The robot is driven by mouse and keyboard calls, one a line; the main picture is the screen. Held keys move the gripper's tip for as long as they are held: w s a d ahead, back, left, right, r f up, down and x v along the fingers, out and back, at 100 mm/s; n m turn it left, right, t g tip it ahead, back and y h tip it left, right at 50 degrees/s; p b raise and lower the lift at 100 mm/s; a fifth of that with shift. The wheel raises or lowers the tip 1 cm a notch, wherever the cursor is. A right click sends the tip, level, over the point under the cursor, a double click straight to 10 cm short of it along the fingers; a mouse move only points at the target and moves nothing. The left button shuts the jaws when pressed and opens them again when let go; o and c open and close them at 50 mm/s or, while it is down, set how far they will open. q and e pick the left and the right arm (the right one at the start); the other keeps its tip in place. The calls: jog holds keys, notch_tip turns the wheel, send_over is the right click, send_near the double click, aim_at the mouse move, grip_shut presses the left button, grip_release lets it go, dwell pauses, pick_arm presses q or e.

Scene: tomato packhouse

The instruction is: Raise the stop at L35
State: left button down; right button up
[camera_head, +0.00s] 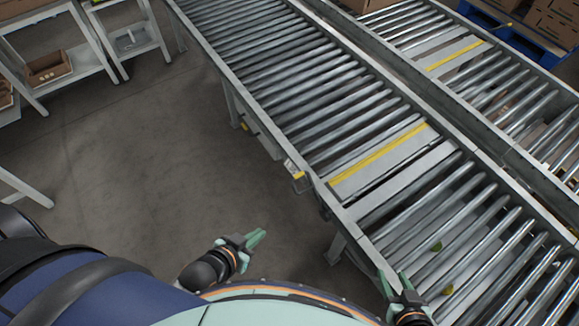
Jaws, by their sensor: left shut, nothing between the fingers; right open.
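A stop with a yellow strip (378,161) crosses the near roller conveyor between grey plates and looks about level with them. My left gripper (259,237) is shut and empty over the floor, apart from the conveyor. My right gripper (394,277) is open, at the conveyor's near edge in the lower right, below the strip in the picture. I see nothing between its fingers.
The near conveyor's side rail (252,118) runs diagonally. A second conveyor with another yellow strip (455,55) lies beyond it. White shelving (82,30) stands upper left. The floor (130,150) between is clear.

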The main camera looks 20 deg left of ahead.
pick_arm(q)
jog(key=shift+s, duration=0.1)
pick_arm(e)
jog(key=shift+o, duration=0.2)
